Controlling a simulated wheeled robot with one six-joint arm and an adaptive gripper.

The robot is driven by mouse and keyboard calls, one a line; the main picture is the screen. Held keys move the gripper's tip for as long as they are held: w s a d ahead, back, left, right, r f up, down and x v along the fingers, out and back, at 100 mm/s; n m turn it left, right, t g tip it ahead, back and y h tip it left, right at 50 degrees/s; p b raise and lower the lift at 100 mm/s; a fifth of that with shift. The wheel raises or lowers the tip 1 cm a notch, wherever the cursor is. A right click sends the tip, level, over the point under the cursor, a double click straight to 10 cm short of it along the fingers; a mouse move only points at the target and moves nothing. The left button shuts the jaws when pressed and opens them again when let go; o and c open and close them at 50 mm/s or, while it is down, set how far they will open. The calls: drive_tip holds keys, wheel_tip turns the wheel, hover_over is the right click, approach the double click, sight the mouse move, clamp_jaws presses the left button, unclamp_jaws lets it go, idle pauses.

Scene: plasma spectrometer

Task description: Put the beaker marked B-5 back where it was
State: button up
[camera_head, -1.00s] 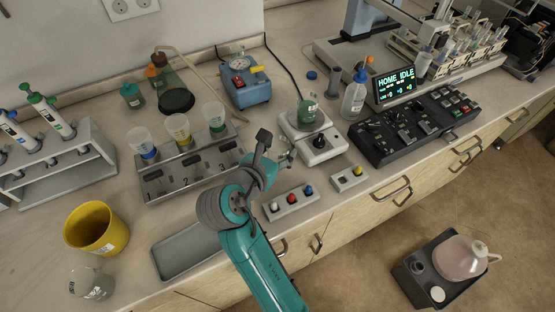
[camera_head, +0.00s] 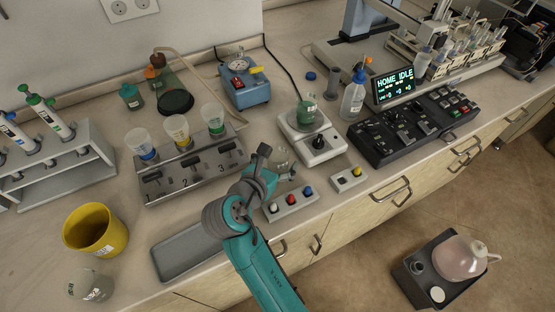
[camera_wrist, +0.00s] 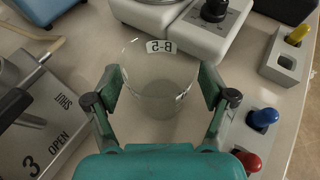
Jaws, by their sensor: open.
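The beaker marked B-5 (camera_wrist: 160,88) is clear glass with its label on the rim and wall. In the wrist view it is upright between the two fingers of my gripper (camera_wrist: 160,96), which are open on either side of it. I cannot tell whether the fingers touch the glass. In the head view the beaker (camera_head: 283,160) is partly hidden behind my gripper (camera_head: 270,158), in front of the white plate device.
A white plate device (camera_head: 318,143) bears a beaker of green liquid (camera_head: 307,110). The numbered valve rack (camera_head: 190,175) with funnels is to the left. Button boxes (camera_head: 290,204) stand close in front. A grey tray (camera_head: 185,252) lies at front left.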

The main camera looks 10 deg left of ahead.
drive_tip(key=shift+r, duration=0.1)
drive_tip(key=v, duration=1.2)
idle(0.4)
